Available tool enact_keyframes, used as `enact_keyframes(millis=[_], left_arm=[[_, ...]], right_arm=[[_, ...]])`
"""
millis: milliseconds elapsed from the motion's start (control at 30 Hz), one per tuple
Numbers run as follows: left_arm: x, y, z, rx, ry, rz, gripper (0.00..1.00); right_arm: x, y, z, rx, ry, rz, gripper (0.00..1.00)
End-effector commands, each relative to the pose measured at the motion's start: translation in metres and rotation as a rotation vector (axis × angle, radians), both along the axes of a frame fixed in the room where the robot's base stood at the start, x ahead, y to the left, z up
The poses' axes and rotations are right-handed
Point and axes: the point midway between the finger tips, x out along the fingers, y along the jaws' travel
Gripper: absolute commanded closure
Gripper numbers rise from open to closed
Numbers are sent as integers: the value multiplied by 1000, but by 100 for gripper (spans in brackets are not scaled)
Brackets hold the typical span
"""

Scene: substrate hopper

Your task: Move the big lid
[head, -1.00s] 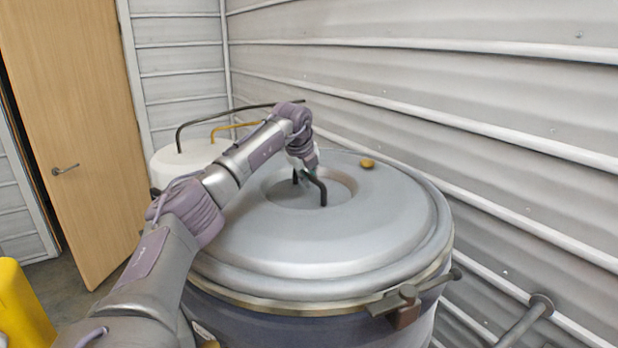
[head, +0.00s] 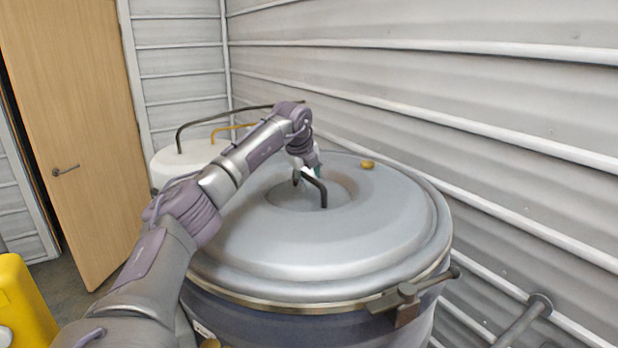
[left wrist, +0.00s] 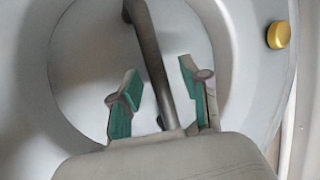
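The big lid (head: 330,245) is a round grey metal cover on a large drum (head: 275,325), with a dark bar handle (head: 322,190) in its recessed middle. In the left wrist view the handle (left wrist: 148,50) runs between the two green-padded fingers of my left gripper (left wrist: 160,95). The fingers are apart, with a gap to the handle on both sides. In the head view my left gripper (head: 305,172) is at the handle, and the wrist partly hides it. My right gripper is not in view.
A brass knob (head: 367,165) sits on the lid's far side. A clamp (head: 407,292) is on the drum's front rim. A white tank (head: 180,160) with hoses stands behind left. A ribbed wall runs close along the right. A yellow object (head: 22,305) is at lower left.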

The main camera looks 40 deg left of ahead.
Motion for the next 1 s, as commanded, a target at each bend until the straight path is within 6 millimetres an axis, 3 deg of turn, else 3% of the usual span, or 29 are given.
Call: enact_keyframes(millis=[133,267,700,1000], left_arm=[[-2,0,-6,1,13,2,54],[-4,-1,2,1,7,0,54],[-43,-16,79,1,-1,-1,54],[-57,-22,104,1,1,1,54]], right_arm=[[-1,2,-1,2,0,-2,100],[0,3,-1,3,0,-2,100],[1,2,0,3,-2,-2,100],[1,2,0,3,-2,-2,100]])
